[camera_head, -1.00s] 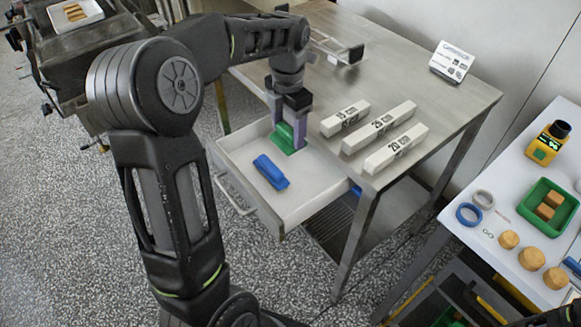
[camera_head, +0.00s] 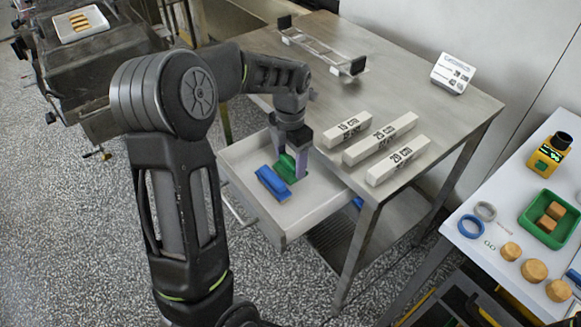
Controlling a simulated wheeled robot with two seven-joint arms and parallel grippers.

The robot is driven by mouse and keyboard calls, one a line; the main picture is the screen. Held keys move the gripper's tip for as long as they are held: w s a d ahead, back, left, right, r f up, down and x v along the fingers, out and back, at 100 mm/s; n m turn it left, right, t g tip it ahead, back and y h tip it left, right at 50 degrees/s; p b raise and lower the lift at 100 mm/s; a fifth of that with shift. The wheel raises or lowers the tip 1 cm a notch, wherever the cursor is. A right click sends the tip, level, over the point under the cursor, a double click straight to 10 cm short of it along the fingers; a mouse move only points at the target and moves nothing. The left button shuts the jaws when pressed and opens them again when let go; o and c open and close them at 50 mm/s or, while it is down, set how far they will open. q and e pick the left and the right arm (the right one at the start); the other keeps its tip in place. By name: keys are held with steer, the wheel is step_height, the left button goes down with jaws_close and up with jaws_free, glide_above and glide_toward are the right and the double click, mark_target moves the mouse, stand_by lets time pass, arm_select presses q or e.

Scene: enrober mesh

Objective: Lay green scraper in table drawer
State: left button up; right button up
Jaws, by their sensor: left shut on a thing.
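The table drawer (camera_head: 318,204) is pulled out from the steel table (camera_head: 392,62). A green scraper (camera_head: 286,168) is in my left gripper (camera_head: 290,165), inside the drawer near its back. The gripper points down and is shut on the scraper, with its fingers partly hiding it. I cannot tell if the scraper touches the drawer floor. A blue scraper (camera_head: 272,183) lies in the drawer just left of and in front of the green one. My right gripper is not in view.
White length blocks (camera_head: 398,160) lie on the table to the right of the drawer. A metal frame (camera_head: 318,52) and a sign (camera_head: 453,72) stand farther back. The white side table (camera_head: 490,258) holds a green tray (camera_head: 527,227) and several round tan pieces. The drawer's right part is bare.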

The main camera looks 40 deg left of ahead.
mark_target(291, 168)
arm_select(q)
steer(key=shift+f, duration=1.6)
steer(key=shift+f, duration=0.15)
steer(key=o, duration=1.4)
steer(key=shift+o, duration=0.2)
step_height(291, 168, up, 12)
steer(key=shift+r, duration=0.2)
